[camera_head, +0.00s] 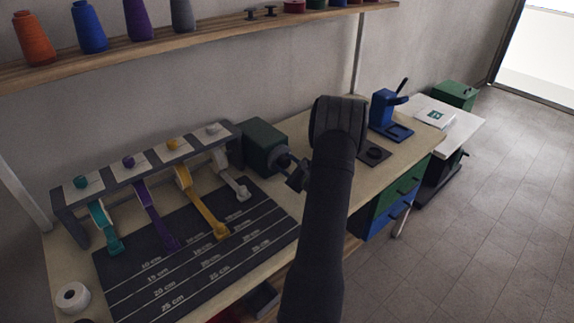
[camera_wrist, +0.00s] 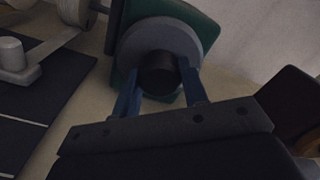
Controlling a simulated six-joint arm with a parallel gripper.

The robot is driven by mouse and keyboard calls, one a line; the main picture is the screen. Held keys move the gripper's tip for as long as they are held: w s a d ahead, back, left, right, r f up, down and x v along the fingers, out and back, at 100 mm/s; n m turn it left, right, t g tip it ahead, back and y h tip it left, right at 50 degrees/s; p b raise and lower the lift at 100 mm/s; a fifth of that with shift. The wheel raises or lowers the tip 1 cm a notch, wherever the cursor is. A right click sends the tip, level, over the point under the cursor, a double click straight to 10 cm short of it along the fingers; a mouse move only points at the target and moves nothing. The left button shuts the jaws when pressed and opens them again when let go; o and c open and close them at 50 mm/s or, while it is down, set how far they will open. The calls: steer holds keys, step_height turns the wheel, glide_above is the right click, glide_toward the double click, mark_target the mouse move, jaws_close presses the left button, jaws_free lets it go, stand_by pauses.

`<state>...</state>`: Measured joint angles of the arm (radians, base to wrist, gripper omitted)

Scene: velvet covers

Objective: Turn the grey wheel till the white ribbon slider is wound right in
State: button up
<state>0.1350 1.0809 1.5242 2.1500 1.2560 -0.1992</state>
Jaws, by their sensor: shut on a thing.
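The grey wheel (camera_wrist: 150,38) is on the side of a green box, with a dark round hub (camera_wrist: 158,75) at its centre. My gripper (camera_wrist: 160,70) is shut on the wheel at its hub, a blue finger on each side. In the head view the wheel (camera_head: 283,160) is partly hidden by my gripper (camera_head: 292,172). The white ribbon slider (camera_head: 243,192) lies at the end of its short white ribbon (camera_head: 226,170), on the upper right of the dark measuring mat. The slider (camera_wrist: 14,58) shows at the left in the wrist view, apart from its spool (camera_wrist: 72,10).
The green box (camera_head: 263,140) stands at the right end of the ribbon rack (camera_head: 150,163). Teal (camera_head: 104,222), purple (camera_head: 156,222) and yellow (camera_head: 195,200) ribbons lie left of the white one. A blue press (camera_head: 388,112) stands further right. A shelf with cones (camera_head: 90,25) hangs above.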

steer(key=m, duration=0.3)
steer(key=shift+m, duration=2.1)
steer(key=o, duration=1)
steer(key=shift+c, duration=0.2)
steer(key=v, duration=1.7)
steer(key=shift+s+d+r, duration=0.1)
steer(key=shift+s+d, duration=0.1)
